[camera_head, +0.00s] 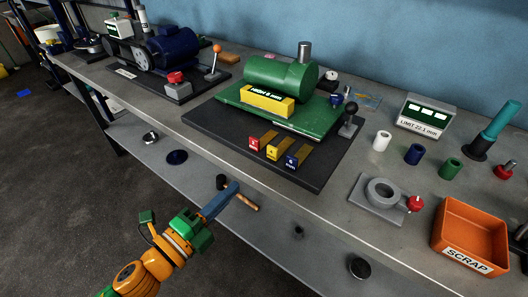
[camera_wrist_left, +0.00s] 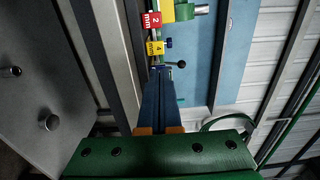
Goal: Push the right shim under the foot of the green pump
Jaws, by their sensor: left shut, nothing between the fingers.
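The green pump (camera_head: 280,78) sits on a green base plate on a dark slab. Its yellow sign (camera_head: 267,99) seems to read "HIGH 6 mm". Three brass shims with red (camera_head: 254,143), yellow (camera_head: 272,152) and blue (camera_head: 292,162) tabs lie in a row at the slab's front. The wrist view shows a red "2 mm" tab (camera_wrist_left: 152,20) and a yellow "4 mm" tab (camera_wrist_left: 154,47); the blue tab is not clear there. My left gripper (camera_head: 234,187) is shut and empty, in front of the bench edge, apart from the shims. It also shows in the wrist view (camera_wrist_left: 160,72). My right gripper is out of view.
A black-knobbed lever (camera_head: 349,118) stands at the slab's right corner. White, blue and green sleeves, a grey ring fixture (camera_head: 381,194) and an orange SCRAP bin (camera_head: 470,238) are on the right. A blue motor (camera_head: 172,48) stands left.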

